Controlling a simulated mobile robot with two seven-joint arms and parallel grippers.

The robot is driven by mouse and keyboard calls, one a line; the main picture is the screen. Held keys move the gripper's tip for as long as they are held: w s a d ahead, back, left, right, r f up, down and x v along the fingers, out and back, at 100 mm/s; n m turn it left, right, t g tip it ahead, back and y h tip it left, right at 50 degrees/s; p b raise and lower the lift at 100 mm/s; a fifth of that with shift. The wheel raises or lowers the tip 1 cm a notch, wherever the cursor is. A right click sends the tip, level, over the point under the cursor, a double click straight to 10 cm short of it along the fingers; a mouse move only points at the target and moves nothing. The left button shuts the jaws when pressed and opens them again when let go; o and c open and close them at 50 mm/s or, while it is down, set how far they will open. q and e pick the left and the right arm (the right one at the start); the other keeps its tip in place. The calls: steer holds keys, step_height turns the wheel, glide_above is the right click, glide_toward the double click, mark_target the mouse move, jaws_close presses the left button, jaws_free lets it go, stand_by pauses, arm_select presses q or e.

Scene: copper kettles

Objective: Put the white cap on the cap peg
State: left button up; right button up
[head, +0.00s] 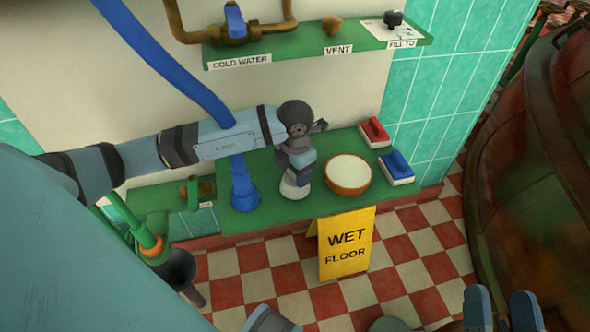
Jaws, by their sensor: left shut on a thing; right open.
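The white cap (294,190) is under my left gripper (295,178), at the green ledge left of a round bowl. My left gripper points down and is shut on the cap; its fingers hide the cap's top. I cannot tell whether the cap touches the ledge. My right gripper (503,310) is at the bottom right edge, open and empty, far from the cap. I cannot make out the cap peg for sure; the arm hides part of the wall and ledge.
On the green ledge (262,170) stand a blue pipe foot (243,192), a brown-rimmed bowl (348,174), a red brush (374,132) and a blue brush (397,166). A yellow wet-floor sign (346,245) stands in front. An upper shelf (310,47) carries knobs. A large copper kettle (545,150) is right.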

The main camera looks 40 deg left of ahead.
arm_select(q)
steer(key=shift+f, duration=0.4)
arm_select(e)
steer(key=shift+f, duration=0.25)
arm_select(q)
steer(key=o, duration=1)
steer(key=shift+c, duration=0.2)
steer(key=shift+r, duration=0.4)
step_height(320, 180, up, 4)
steer(key=shift+f+p, duration=0.25)
steer(key=shift+p, duration=0.3)
step_height(320, 180, up, 10)
steer(key=p, duration=0.2)
steer(key=shift+f, duration=0.2)
arm_select(e)
steer(key=f+g, duration=0.1)
steer(key=d+f+g+h, duration=0.1)
steer(key=f, duration=0.1)
steer(key=d+f+h, duration=0.1)
steer(key=f, duration=0.1)
steer(key=shift+f+g, duration=0.1)
steer(key=shift+g, duration=0.3)
